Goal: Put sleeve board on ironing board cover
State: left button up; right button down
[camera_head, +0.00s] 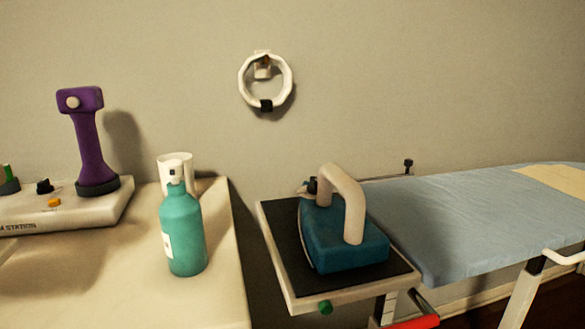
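The light blue ironing board cover (450,220) lies over the ironing board on the right, running out of the frame at the right edge. A pale yellow patch (560,178) lies on its far right part; I cannot tell what it is. I cannot make out a sleeve board for certain in this view. Neither of my grippers is in view.
A teal iron (345,235) with a cream handle sits on a dark rest (283,228) at the board's left end. A teal bottle (184,232), a white cup (188,165) and a purple-handled station (93,140) stand on the cream table (215,300). A white ring (264,82) hangs on the wall.

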aim_at(492, 199)
jog(key=k+l, duration=0.1)
jog(key=l, duration=0.5)
jog(key=k+l, duration=0.15)
jog(key=l, duration=1.55)
jog(key=i+l, duration=0.1)
jog(key=l, duration=0.35)
jog(key=i+l, duration=0.15)
jog(key=l, duration=0.15)
jog(key=i+l, duration=0.1)
jog(key=l, duration=0.2)
jog(key=i+l, duration=0.15)
jog(key=l, duration=0.2)
jog(key=i+l, duration=0.2)
jog(key=i, duration=0.15)
jog(key=i+l, duration=0.2)
jog(key=i, duration=0.15)
